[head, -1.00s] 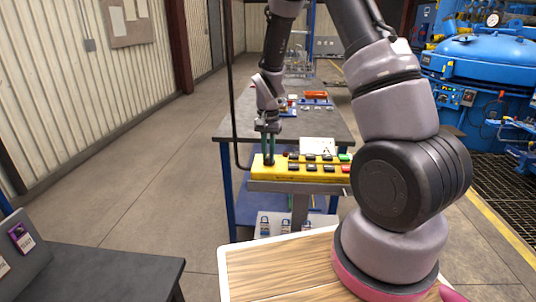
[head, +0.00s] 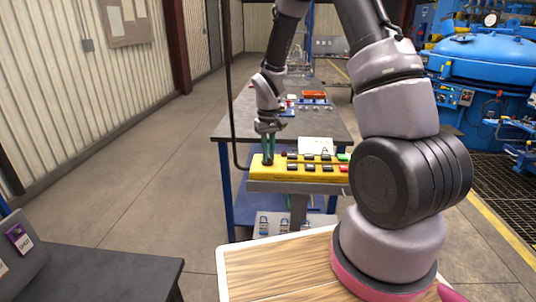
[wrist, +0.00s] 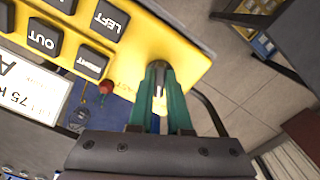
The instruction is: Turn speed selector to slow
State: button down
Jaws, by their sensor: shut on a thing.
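The yellow control box (head: 314,173) stands on a grey stand and carries rows of black buttons, with a green and a red one at its right end. My gripper (head: 268,157) is at the left end of the box, pointing down. In the wrist view its green fingers (wrist: 160,95) are shut on a small knob, the speed selector (wrist: 158,72), beside the LEFT and RIGHT buttons. The fingers mostly cover the knob, so I cannot tell which setting it points to. The box also shows in the wrist view (wrist: 190,52).
A long dark-topped table (head: 325,122) with small items stands behind the box. A red button (wrist: 106,87) and a white label (wrist: 28,92) are close to my gripper. A blue furnace vessel (head: 485,60) is at the right.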

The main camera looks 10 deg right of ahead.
aim_at(269, 156)
jog(key=shift+n, duration=0.3)
jog(key=c, duration=0.9)
grip_release()
jog(key=shift+o, duration=0.2)
notch_tip(269, 156, up, 11)
